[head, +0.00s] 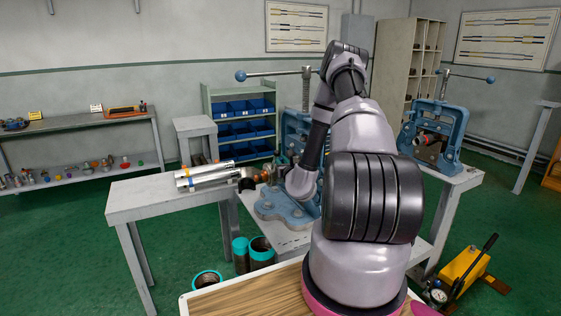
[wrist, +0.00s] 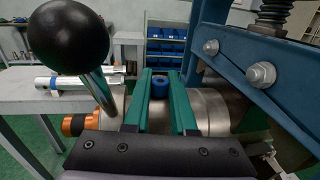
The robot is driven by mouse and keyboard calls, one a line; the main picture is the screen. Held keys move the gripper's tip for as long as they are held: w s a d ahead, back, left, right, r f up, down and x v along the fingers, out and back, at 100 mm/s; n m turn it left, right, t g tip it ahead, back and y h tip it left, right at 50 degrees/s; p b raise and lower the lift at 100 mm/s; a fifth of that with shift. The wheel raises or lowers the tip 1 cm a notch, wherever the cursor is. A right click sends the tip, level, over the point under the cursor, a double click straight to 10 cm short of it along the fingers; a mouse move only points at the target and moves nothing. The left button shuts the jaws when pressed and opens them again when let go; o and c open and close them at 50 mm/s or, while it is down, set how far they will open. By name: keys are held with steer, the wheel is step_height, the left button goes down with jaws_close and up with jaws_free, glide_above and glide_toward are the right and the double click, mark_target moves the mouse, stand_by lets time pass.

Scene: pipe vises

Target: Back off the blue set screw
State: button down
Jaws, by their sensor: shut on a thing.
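In the wrist view my gripper (wrist: 160,100) has its two green fingers on either side of the blue set screw (wrist: 160,84), shut on it. The screw is a short blue cylinder with a dark recess in its end. It stands at a grey metal cylinder (wrist: 213,108) that lies crosswise behind and below the fingers. The blue pipe vise (wrist: 255,62) rises to the right, with large bolts on its beam. In the head view the vise (head: 290,208) is partly behind my arm, and I cannot make out the screw or fingertips there.
A lever with a black ball knob (wrist: 68,37) stands close left of my gripper. An orange ringed part (wrist: 76,124) is below it. Silver pipes (head: 205,178) lie on the grey bench (head: 150,203). A second blue vise (head: 445,120) stands at the right. A yellow pump (head: 465,270) is on the floor.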

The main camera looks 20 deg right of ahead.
steer(key=shift+n+y, duration=1.5)
steer(key=shift+y, duration=0.9)
steer(key=c, duration=1)
jaws_free()
steer(key=s+d, duration=0.1)
steer(key=s, duration=0.9)
steer(key=shift+s+d, duration=0.2)
steer(key=shift+s, duration=0.2)
